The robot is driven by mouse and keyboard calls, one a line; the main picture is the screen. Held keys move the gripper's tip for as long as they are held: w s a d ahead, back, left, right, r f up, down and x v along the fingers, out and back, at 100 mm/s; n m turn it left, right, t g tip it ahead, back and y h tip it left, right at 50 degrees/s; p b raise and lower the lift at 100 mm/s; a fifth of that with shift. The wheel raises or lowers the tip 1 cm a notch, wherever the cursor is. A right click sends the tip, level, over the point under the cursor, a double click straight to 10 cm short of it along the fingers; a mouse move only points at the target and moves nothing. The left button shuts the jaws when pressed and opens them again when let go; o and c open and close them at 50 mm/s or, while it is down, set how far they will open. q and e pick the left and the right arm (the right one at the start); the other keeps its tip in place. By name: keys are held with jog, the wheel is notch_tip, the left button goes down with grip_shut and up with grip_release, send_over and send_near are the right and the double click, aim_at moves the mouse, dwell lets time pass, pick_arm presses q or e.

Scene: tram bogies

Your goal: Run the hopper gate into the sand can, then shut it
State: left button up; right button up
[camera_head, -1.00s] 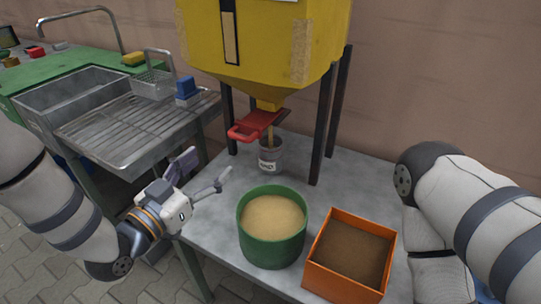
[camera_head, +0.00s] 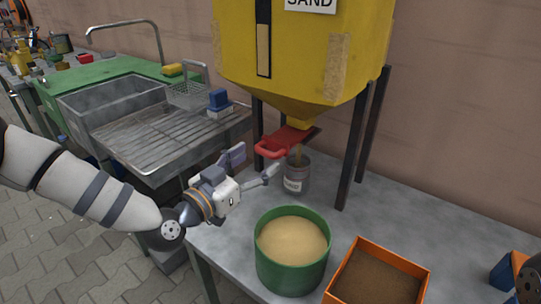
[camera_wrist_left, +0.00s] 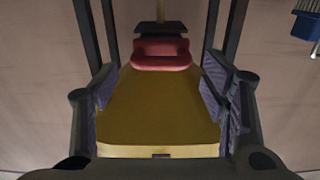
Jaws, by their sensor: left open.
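The yellow hopper (camera_head: 300,60) stands on dark legs. Its red gate handle (camera_head: 272,148) sticks out below the spout, towards the left. A thin brown stream of sand (camera_head: 298,158) falls from the gate into the grey sand can (camera_head: 295,178), which stands upright on the table below. My left gripper (camera_head: 257,162) is open and empty, just short of the handle, with its fingers pointing towards it. In the left wrist view the red handle (camera_wrist_left: 161,53) lies ahead between the spread fingers, apart from them. The can's fill level is hard to see. My right gripper is out of view.
A green tub of sand (camera_head: 291,280) and an orange box of brown material (camera_head: 420,290) stand at the table's front. A sink with a drainboard (camera_head: 160,140) is at the left. A blue and orange item (camera_head: 503,273) shows partly at the right edge.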

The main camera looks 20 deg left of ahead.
aim_at(264, 155)
pick_arm(q)
jog(key=x, duration=0.4)
jog(key=shift+w, duration=0.1)
jog(key=c, duration=1.4)
jog(key=shift+b+x, duration=0.35)
jog(key=shift+x, duration=0.7)
jog(key=o, duration=1.4)
jog(key=shift+d, duration=0.1)
jog(key=shift+w, duration=0.15)
jog(key=v, duration=1.2)
